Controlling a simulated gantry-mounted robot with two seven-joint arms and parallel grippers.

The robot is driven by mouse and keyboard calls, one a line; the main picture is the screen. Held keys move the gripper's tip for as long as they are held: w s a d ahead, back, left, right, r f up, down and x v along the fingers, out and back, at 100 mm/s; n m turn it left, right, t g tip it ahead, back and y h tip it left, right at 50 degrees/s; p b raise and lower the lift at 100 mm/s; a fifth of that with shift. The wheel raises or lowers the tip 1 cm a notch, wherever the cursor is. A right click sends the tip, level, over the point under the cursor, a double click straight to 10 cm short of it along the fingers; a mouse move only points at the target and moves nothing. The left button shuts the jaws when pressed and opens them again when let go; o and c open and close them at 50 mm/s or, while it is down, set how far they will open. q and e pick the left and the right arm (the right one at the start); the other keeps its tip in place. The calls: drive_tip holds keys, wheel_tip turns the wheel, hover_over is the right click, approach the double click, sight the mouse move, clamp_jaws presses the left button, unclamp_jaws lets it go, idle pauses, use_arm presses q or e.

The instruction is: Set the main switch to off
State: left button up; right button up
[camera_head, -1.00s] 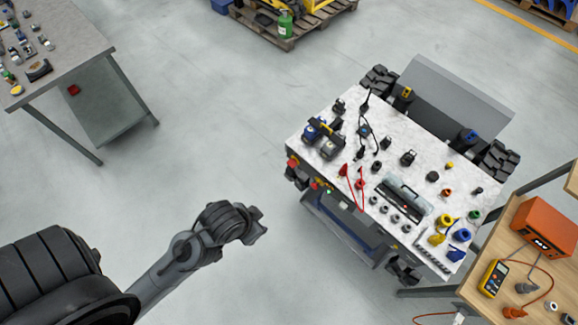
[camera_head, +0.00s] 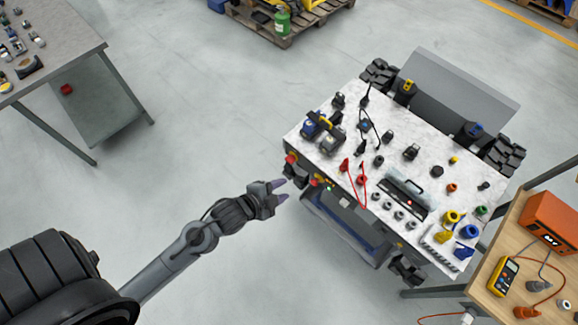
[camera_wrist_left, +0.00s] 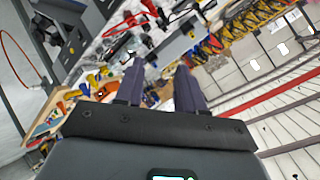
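The tracked carrier (camera_head: 345,117) stands right of centre with a light worktop full of parts. On its near left side a red knob (camera_head: 291,159) sits at the corner. Beside it is a second red and yellow control (camera_head: 316,182) with a small green light. I cannot tell for sure which one is the main switch, nor its setting. My left gripper (camera_head: 281,190) is open and empty, just left of these controls and apart from them in the picture. Its two parted fingers also show in the left wrist view (camera_wrist_left: 160,68), where I cannot make out the switch. My right gripper is not in view.
A wooden bench (camera_head: 482,287) with an orange device (camera_head: 549,222) and a yellow meter (camera_head: 503,276) stands at the lower right. A grey table (camera_head: 60,62) stands at the upper left. The floor between the table and the carrier is clear.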

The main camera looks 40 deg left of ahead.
use_arm(q)
drive_tip(key=w+a+f+m+t+h+b, duration=0.1)
drive_tip(key=w+a+f+m+t+b, duration=0.2)
drive_tip(key=f+b, duration=0.75)
drive_tip(key=w+a+f+m+t+b, duration=0.25)
drive_tip(key=w+a+f+b, duration=0.3)
drive_tip(key=f+b, duration=0.5)
drive_tip(key=m+t+b, duration=0.1)
drive_tip(key=m+b, duration=0.1)
drive_tip(key=b, duration=2.3)
approach(289, 160)
drive_tip(key=shift+y, duration=0.3)
drive_tip(key=w+b, duration=0.1)
drive_tip(key=w, duration=0.2)
drive_tip(key=w+b, duration=0.1)
drive_tip(key=w, duration=0.2)
drive_tip(key=w+d+b, duration=0.1)
drive_tip(key=w+b, duration=0.1)
drive_tip(key=w, duration=0.1)
drive_tip(key=shift+w+d+f, duration=0.1)
drive_tip(key=shift+w+f, duration=0.25)
drive_tip(key=shift+c, duration=0.3)
clamp_jaws()
